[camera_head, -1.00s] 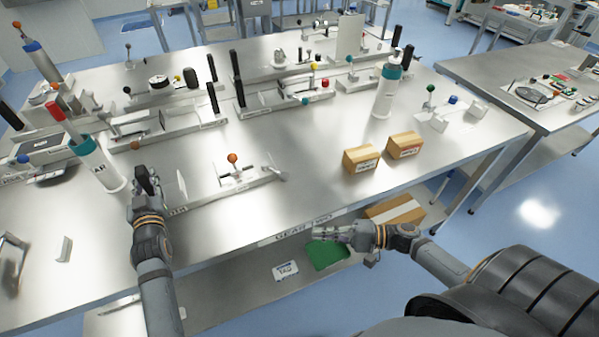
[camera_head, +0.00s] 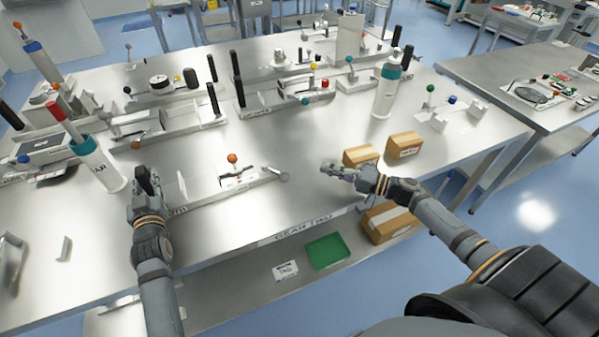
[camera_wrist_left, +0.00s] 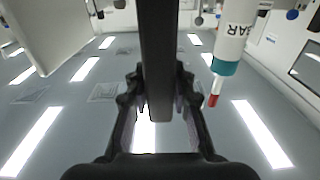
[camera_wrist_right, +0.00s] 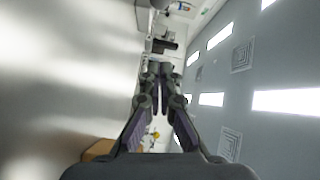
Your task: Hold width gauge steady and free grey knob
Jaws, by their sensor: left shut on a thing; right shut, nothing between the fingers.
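The width gauge (camera_head: 212,192) appears to be the nearest metal fixture on the table, a low rail with an orange ball knob (camera_head: 232,158) at its middle. A grey knob (camera_head: 283,176) sits at its right end. My left gripper (camera_head: 146,180) is at the rail's left end, shut on a dark upright handle (camera_wrist_left: 160,60), which fills the middle of the left wrist view. My right gripper (camera_head: 328,168) is shut and empty above the table, right of the grey knob and apart from it. It also shows in the right wrist view (camera_wrist_right: 160,72).
A white bottle with a teal collar and red tip (camera_head: 98,165) stands beside my left gripper. More gauges fill the back. The table's front middle is clear.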

